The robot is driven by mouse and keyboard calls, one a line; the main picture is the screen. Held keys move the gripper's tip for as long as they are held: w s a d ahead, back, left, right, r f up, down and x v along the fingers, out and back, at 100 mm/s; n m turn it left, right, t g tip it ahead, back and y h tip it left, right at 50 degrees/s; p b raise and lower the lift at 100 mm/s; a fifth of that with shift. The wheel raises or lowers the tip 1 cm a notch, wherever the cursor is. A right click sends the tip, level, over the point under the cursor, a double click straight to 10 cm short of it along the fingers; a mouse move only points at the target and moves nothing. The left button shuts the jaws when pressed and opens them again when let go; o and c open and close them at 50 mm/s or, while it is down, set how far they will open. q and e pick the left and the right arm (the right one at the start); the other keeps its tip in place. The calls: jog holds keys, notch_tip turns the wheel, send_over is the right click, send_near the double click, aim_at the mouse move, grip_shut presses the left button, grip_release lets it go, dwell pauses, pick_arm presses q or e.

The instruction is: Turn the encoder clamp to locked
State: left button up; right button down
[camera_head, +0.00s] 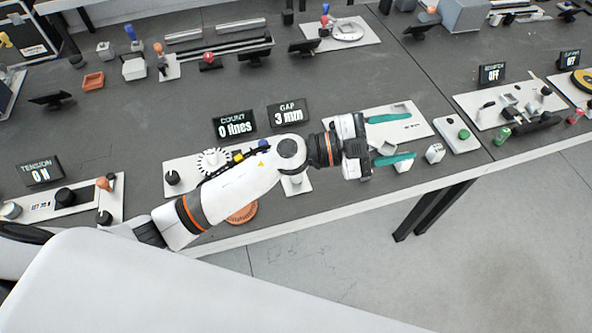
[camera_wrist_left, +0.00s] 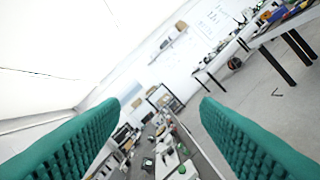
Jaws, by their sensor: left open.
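The encoder station appears to be the white plate (camera_head: 180,187) below the "COUNT 0 lines" display (camera_head: 234,124) and the "GAP 3 mm" display (camera_head: 288,115). A white toothed disc (camera_head: 213,161) and a black knob (camera_head: 173,177) stand on it. My left forearm covers much of this station. I cannot tell which part is the encoder clamp or how it is turned. My left gripper (camera_head: 412,138) points right, its teal fingers wide apart and empty, past the station's right side. The left wrist view shows both fingers apart (camera_wrist_left: 158,103). My right gripper is not in view.
A white plate (camera_head: 405,122) lies beneath the left gripper, with small white blocks (camera_head: 435,153) near the table's front edge. A green-knobbed block (camera_head: 463,134) stands to the right. The "TENSION" station (camera_head: 70,205) is at left. Grey table (camera_head: 330,75) is clear behind the displays.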

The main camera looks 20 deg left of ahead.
pick_arm(q)
notch_tip(320, 180, down, 10)
jog(key=s+a+m+g+y, duration=0.1)
jog(key=s+m+g+y, duration=0.1)
jog(key=m+g+y, duration=0.5)
jog(key=w+a+f+n+y, duration=0.25)
jog(key=a+y, duration=0.35)
jog(key=a, duration=0.3)
jog(key=w+a+f+n+y, duration=0.1)
jog(key=w+a+f+y, duration=0.15)
jog(key=a+y, duration=0.55)
jog(key=f+p, duration=0.1)
jog(key=f, duration=0.2)
jog(key=a+f+h, duration=0.1)
jog(key=f, duration=0.2)
jog(key=f+h+p, duration=0.1)
jog(key=f, duration=0.3)
jog(key=shift+w+a+p, duration=0.35)
jog(key=shift+f, duration=0.65)
jog(key=c, duration=1)
